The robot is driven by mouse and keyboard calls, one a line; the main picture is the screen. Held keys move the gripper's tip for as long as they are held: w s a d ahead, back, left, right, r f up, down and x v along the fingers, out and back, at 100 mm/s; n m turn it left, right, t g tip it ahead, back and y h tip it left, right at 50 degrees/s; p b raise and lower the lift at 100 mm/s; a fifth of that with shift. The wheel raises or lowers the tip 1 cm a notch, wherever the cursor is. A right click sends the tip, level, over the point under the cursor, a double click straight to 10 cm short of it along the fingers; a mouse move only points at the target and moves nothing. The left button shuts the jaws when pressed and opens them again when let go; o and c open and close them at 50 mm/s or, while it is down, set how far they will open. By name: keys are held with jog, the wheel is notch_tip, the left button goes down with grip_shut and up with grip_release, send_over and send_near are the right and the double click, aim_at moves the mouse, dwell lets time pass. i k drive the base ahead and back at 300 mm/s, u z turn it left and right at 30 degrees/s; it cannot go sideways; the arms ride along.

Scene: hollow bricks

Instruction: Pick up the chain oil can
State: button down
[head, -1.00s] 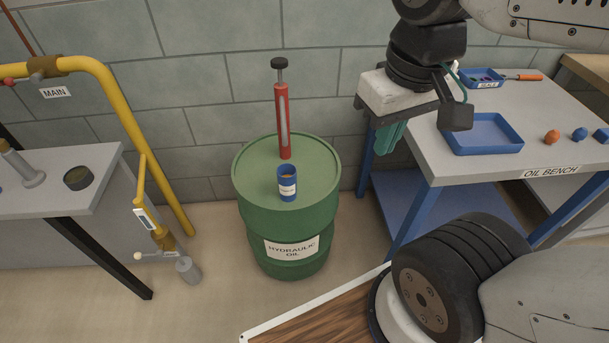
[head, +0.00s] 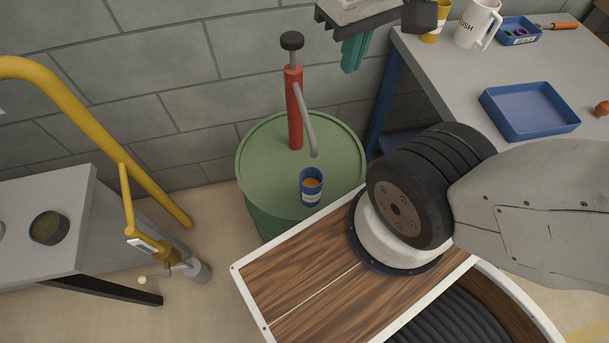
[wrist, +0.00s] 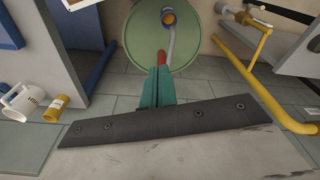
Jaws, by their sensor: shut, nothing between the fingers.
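A blue can (head: 311,187) with a pale label and an orange-brown top stands upright on the green drum (head: 262,165), in front of the red pump (head: 294,110). A yellow can (head: 436,25) stands on the bench, partly hidden behind my wrist. In the wrist view the blue can (wrist: 168,18) is at the top and the yellow can (wrist: 56,107) lies at the left. No label is readable, so I cannot tell which is the chain oil can. My gripper (head: 352,57) has teal fingers, shut and empty, above and behind the drum. The fingers (wrist: 157,85) point toward the pump.
The pump's grey spout (head: 307,125) hangs behind the blue can. A white mug (head: 478,24) and blue trays (head: 530,110) are on the right bench. A yellow pipe (head: 100,130) and a grey table (head: 50,220) stand left. Open floor shows between table and drum.

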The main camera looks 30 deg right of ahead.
aim_at(311, 178)
jog(key=k, duration=0.5)
jog(key=z, duration=2.6)
jog(key=k, duration=1.55)
jog(key=u, duration=2.45)
jog(key=i, duration=0.45)
jog(key=z, duration=0.05)
